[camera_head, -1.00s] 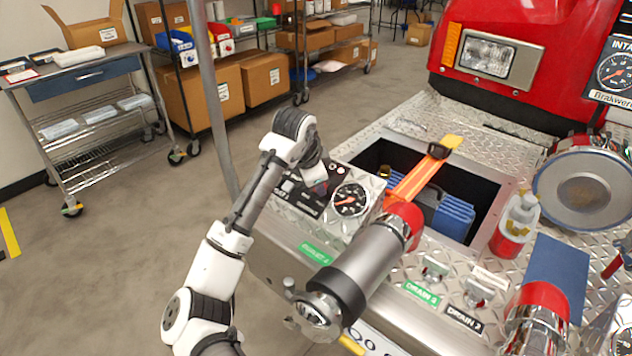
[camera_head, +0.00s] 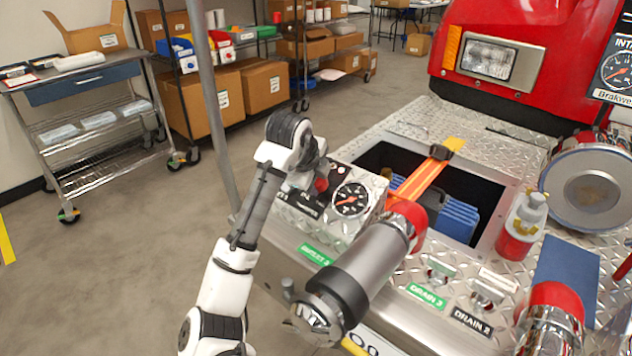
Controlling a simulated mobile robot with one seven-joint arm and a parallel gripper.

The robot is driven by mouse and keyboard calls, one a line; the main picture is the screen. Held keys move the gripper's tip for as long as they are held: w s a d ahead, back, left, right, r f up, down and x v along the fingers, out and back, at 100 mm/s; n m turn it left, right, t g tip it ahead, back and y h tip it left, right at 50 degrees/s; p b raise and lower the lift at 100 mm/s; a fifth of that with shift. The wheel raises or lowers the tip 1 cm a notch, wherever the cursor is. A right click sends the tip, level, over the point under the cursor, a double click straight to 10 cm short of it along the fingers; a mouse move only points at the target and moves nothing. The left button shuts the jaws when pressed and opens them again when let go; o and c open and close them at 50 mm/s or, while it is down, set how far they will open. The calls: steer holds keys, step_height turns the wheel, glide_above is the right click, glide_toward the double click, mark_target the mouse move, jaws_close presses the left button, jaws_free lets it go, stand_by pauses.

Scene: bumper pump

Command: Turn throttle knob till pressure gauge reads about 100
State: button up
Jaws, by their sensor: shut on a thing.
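The pressure gauge (camera_head: 350,199) has a black face and a chrome rim and sits on the metal pump panel at the left of the bumper. Its needle and numbers are too small for me to read. A small red knob (camera_head: 321,184), which looks like the throttle knob, is just left of the gauge. My gripper (camera_head: 312,182) is at this knob, its fingers partly hidden by my wrist. It is shut on the knob, as far as the view shows.
A large chrome pipe fitting with a red collar (camera_head: 370,265) juts out right in front of the panel. A grey upright pole (camera_head: 212,110) stands behind my arm. An open well with an orange strap (camera_head: 425,177) lies right of the gauge. Open floor lies left.

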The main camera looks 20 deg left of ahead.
steer(key=shift+f+m, duration=0.1)
steer(key=shift+m, duration=0.3)
steer(key=o, duration=1)
steer(key=shift+c, duration=0.2)
steer(key=shift+s, duration=0.1)
steer(key=v, duration=1.4)
steer(key=shift+b, duration=0.45)
